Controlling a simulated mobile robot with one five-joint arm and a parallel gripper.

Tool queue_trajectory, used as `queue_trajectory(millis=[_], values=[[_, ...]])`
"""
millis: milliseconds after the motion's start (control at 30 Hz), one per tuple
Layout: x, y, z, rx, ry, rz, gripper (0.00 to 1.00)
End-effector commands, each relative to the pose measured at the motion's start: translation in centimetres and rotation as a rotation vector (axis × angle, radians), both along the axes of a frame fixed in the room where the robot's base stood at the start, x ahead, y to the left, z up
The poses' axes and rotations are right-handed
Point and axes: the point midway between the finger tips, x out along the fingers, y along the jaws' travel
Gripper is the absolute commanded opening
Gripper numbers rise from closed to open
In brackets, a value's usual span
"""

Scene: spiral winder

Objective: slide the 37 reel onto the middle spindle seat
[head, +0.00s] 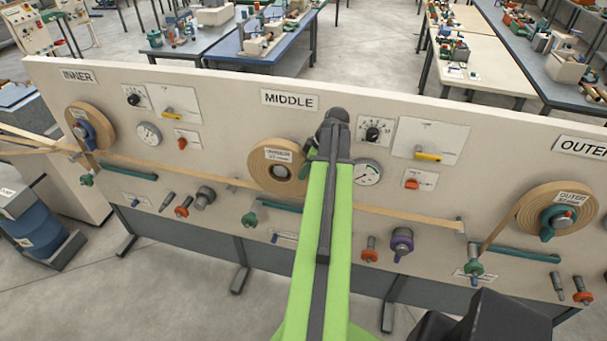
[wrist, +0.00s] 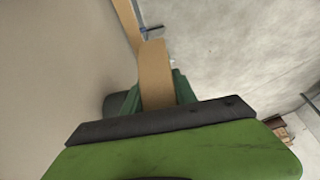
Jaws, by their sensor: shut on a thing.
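A tan reel (head: 262,178) with a white label hangs at the middle station, below the MIDDLE sign; its label is too small to read surely. My gripper (head: 312,148) is at its right rim, mostly hidden by my arm. In the wrist view my gripper (wrist: 157,92) is shut with the tan reel (wrist: 154,62) edge-on between its green jaws. The reel is close to the panel. The middle spindle seat is hidden behind the reel, and I cannot tell whether the reel is on it or in front of it.
The upright panel (head: 225,110) carries an inner reel (head: 97,118) at left and an outer reel (head: 520,212) at right. A tan strip (head: 400,217) runs across below the middle reel. Knobs, gauges and a teal bar (head: 283,206) stick out nearby. Open floor lies in front.

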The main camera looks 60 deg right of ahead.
Motion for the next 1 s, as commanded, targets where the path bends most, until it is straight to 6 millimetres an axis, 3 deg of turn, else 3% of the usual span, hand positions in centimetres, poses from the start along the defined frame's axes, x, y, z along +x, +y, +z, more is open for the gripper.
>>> queue_trajectory(millis=[600,1000], values=[[1.5,-4.6,0.1,0.001,-0.003,-0.001,0.0],[1.6,-5.2,-0.5,0.001,-0.003,-0.002,0.0]])
